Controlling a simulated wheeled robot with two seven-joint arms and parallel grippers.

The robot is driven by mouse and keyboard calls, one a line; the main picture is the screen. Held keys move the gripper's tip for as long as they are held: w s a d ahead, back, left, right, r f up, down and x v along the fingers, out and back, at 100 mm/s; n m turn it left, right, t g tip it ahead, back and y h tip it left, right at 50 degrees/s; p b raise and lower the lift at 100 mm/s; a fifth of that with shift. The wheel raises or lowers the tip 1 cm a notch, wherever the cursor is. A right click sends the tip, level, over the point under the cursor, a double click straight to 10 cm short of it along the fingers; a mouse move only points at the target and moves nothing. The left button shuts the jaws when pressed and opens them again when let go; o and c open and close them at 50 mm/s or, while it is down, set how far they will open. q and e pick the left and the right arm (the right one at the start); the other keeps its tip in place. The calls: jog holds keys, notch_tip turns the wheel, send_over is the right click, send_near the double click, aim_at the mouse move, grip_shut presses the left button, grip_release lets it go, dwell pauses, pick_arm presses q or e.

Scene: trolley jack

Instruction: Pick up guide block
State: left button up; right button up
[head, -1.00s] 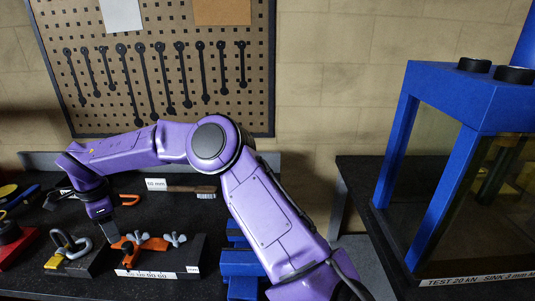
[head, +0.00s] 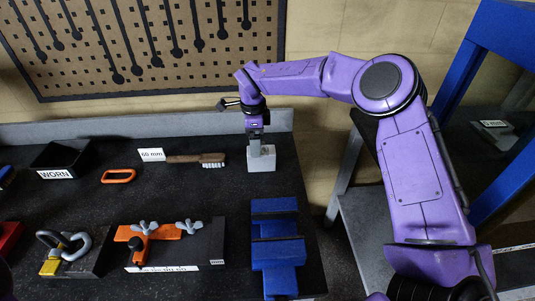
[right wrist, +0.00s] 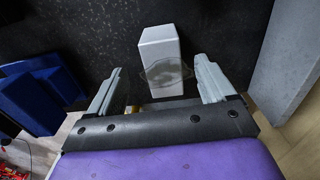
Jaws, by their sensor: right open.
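A light grey block (head: 261,159), which looks like the guide block, stands on the dark bench near its back right corner. My right gripper (head: 255,138) comes down over it from above, partly covering it in the head view. In the right wrist view the block (right wrist: 161,50) shows between the two fingers of my gripper (right wrist: 159,66), with a gap on each side. The fingers are open and hold nothing. Whether they reach down beside the block cannot be told. My left gripper is not in view.
A wire brush (head: 197,159) and an orange link (head: 118,176) lie left of the block. A blue vise (head: 276,247) and an orange clamp (head: 150,235) with wing nuts stand in front. A grey ledge (head: 140,126) runs behind. The bench ends just right of the block.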

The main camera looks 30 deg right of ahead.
aim_at(262, 150)
jog(key=f, duration=0.1)
jog(key=d+f+p, duration=0.1)
jog(key=f, duration=0.1)
jog(key=d+f+p, duration=0.1)
jog(key=shift+s+f, duration=0.25)
jog(key=shift+s, duration=0.15)
notch_tip(262, 150, down, 3)
jog(key=shift+w+r+p, duration=0.15)
jog(key=shift+p, duration=0.3)
jog(key=shift+a, duration=0.15)
jog(key=shift+c, duration=0.9)
grip_shut()
